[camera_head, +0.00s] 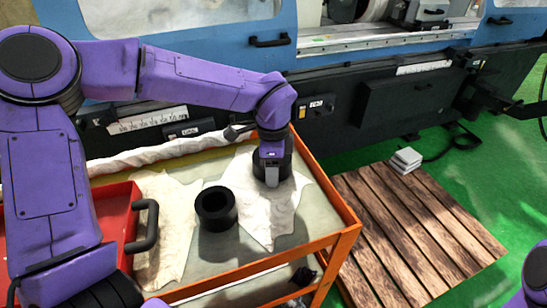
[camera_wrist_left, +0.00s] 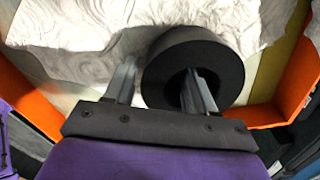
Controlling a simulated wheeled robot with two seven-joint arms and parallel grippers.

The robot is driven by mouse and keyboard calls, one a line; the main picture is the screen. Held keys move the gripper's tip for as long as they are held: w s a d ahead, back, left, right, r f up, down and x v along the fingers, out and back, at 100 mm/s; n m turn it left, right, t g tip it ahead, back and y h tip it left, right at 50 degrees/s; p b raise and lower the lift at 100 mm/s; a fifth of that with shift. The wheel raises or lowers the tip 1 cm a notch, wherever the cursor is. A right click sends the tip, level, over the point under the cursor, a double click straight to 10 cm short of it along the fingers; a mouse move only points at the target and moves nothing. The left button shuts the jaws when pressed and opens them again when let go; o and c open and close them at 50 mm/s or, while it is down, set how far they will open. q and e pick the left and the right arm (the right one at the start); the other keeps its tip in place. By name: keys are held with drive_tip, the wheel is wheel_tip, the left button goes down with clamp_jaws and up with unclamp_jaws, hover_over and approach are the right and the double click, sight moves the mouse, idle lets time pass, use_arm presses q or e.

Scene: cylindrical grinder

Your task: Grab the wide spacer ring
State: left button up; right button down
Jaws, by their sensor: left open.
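A black, thick-walled ring (camera_wrist_left: 220,60), likely the wide spacer ring, lies on a white cloth on the cart. In the head view this ring (camera_head: 287,163) is partly hidden behind my left gripper (camera_head: 271,170). My left gripper is open over it, also seen in the left wrist view (camera_wrist_left: 158,82). There, one finger shows over the ring's hole and the other outside its left edge, with the wall between them. Whether either finger touches the ring is unclear. A second black ring (camera_head: 216,208) stands to the left, nearer me. My right gripper is out of view.
The orange-framed cart (camera_head: 345,243) has a raised rim. A red box (camera_head: 122,200) with a black handle (camera_head: 147,226) stands at its left. The blue and black grinder (camera_head: 400,100) is behind. A wooden pallet (camera_head: 400,235) lies on the green floor at right.

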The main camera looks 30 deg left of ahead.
use_arm(q)
drive_tip(key=shift+s+r, duration=0.15)
drive_tip(key=shift+s, duration=0.3)
drive_tip(key=c, duration=0.4)
clamp_jaws()
idle(0.5)
